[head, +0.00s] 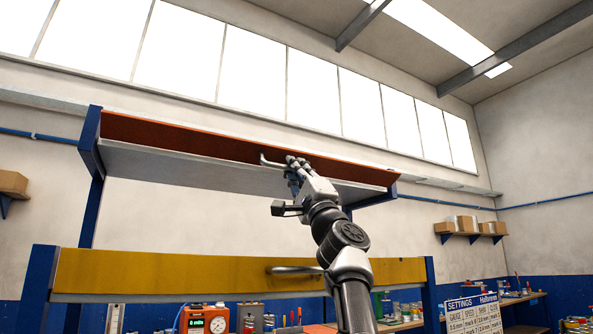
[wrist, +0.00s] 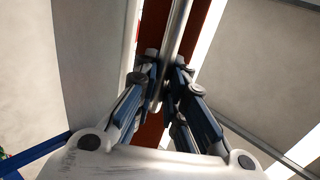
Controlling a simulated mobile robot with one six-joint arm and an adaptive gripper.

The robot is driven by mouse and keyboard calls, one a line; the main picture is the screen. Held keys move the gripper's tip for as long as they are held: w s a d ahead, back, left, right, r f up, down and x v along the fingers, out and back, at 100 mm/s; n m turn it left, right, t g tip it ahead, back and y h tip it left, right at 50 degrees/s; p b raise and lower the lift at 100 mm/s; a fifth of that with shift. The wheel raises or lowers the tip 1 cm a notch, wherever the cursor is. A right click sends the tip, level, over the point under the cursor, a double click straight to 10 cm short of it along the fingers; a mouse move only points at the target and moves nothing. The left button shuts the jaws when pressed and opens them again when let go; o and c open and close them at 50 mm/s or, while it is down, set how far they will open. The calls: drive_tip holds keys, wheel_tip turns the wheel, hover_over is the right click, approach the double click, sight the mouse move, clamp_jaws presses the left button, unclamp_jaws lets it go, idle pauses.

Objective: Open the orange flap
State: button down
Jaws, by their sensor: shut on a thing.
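The orange flap (head: 190,140) is a long strip along the upper blue-framed compartment, above a pale grey panel (head: 180,168). How far it is swung cannot be told for certain. Its metal bar handle (head: 267,161) sits right of its middle. My gripper (head: 293,165) is at the handle, shut on it, and hides part of it. In the wrist view my fingers (wrist: 165,78) close around the grey handle bar (wrist: 180,25), with the orange flap (wrist: 208,35) behind it.
Below is a yellow flap (head: 170,272) with its own handle (head: 295,270), beside my arm. Blue posts (head: 38,285) frame the unit. A settings board (head: 473,315) stands at lower right. Shelves with boxes (head: 470,225) hang on the wall.

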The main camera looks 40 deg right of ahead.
sight(297, 151)
drive_tip(key=shift+h, duration=0.3)
